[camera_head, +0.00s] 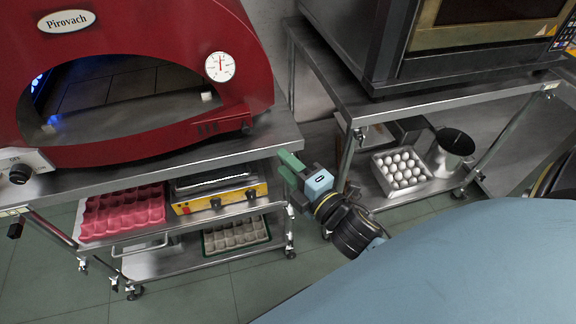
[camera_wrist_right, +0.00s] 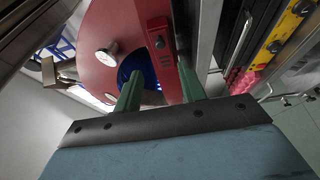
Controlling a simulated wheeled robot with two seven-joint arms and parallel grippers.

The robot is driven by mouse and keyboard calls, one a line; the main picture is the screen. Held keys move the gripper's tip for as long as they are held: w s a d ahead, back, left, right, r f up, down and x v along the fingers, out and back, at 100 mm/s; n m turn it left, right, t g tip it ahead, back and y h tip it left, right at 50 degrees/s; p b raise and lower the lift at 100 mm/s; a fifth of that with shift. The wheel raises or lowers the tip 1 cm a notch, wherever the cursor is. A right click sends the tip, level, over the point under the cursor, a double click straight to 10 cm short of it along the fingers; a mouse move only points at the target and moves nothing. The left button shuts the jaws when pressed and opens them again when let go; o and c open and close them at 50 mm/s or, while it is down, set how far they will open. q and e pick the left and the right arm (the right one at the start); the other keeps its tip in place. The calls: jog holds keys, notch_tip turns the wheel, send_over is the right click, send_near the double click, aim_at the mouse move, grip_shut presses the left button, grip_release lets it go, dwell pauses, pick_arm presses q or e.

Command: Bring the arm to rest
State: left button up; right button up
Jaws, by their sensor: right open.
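My right gripper (camera_head: 290,166) is in the head view, beside the right end of the left steel stand (camera_head: 285,135), with its green fingers near the stand's corner. In the right wrist view the two green fingers (camera_wrist_right: 160,84) are apart with nothing between them, so it is open and empty. The red oven (camera_head: 130,150) stands on that stand, and its red body also shows beyond the fingers in the wrist view (camera_wrist_right: 100,32). I cannot tell whether the fingers touch the stand. My left gripper is not in view.
The left stand's lower shelves hold a pink egg tray (camera_head: 122,212), a yellow-fronted appliance (camera_head: 217,195) and a grey egg tray (camera_head: 236,236). A right stand (camera_head: 450,95) carries a dark oven (camera_head: 480,40). Below it are white eggs (camera_head: 402,167) and a metal pot (camera_head: 452,149).

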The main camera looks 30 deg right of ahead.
jog(key=shift+f, duration=0.1)
jog(key=s+f+m+g, duration=0.3)
jog(key=f, duration=0.8)
jog(key=s+d+f+m+g+h, duration=0.1)
jog(key=s+f+m+g, duration=0.25)
jog(key=f, duration=0.75)
jog(key=s+f+m+g, duration=0.2)
jog(key=s+f+m, duration=0.15)
jog(key=f, duration=0.75)
jog(key=s+f+m+g, duration=0.2)
jog(key=s+f, duration=0.3)
jog(key=s, duration=0.3)
jog(key=s+f+m+g, duration=0.2)
jog(key=s+f, duration=0.3)
jog(key=s, duration=0.3)
jog(key=s+d+f+m+g, duration=0.1)
jog(key=s+f+g, duration=0.3)
jog(key=s, duration=0.5)
jog(key=shift+f+m+h, duration=0.4)
jog(key=shift+f+m, duration=0.15)
jog(key=shift+m, duration=0.35)
jog(key=shift+s+g, duration=0.1)
jog(key=shift+g, duration=0.15)
